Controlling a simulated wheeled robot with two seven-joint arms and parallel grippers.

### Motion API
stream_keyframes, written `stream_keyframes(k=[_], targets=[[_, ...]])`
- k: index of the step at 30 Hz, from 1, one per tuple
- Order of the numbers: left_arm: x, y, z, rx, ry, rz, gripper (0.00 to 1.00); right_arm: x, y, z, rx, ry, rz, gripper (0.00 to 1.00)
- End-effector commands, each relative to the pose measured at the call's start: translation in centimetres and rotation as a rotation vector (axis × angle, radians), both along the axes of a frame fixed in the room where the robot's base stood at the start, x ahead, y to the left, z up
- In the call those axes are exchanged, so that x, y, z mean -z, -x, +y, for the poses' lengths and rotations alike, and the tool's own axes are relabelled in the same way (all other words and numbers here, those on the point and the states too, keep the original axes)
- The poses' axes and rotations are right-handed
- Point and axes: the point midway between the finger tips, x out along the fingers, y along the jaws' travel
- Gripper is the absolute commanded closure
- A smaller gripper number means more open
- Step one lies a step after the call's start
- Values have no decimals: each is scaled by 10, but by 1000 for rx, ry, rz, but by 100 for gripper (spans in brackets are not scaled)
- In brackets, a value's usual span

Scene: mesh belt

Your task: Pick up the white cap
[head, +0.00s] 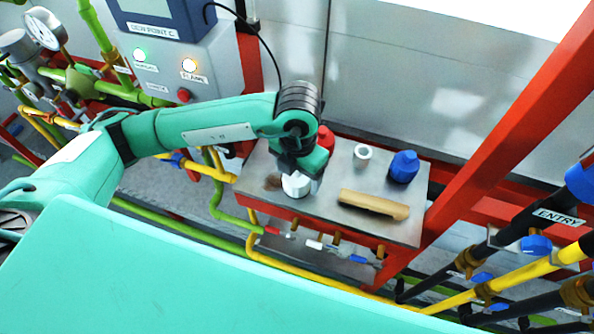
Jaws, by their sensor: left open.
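A white round cap (296,185) sits on the grey metal table top (340,223), near its left side. My left gripper (297,171) is directly over it, pointing down, with its fingers at or very near the cap's top. The gripper is open; its fingers are dark and partly merge with the wrist, and they hide part of the cap. I cannot tell whether they touch it. A smaller white ring-like piece (362,155) stands apart at the back middle of the table. My right gripper is not in view.
A blue cap (403,167) stands at the table's back right, with a tan wooden-looking block (373,205) in front. A red object (325,138) is behind my left gripper. Yellow and green pipes run below. A red diagonal beam (490,130) rises at right.

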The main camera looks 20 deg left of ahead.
Motion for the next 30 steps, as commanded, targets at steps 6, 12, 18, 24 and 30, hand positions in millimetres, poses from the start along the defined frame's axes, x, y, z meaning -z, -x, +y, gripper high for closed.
stream_keyframes(k=[6,12,18,24,30], targets=[[18,0,0,-1,0,0,26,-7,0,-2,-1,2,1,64],[19,0,0,0,0,-1,26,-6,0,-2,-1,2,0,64],[19,0,0,0,1,-1,66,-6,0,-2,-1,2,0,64],[19,0,0,0,1,-1,69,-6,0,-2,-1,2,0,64],[14,-1,0,0,1,-1,69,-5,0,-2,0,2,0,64]])
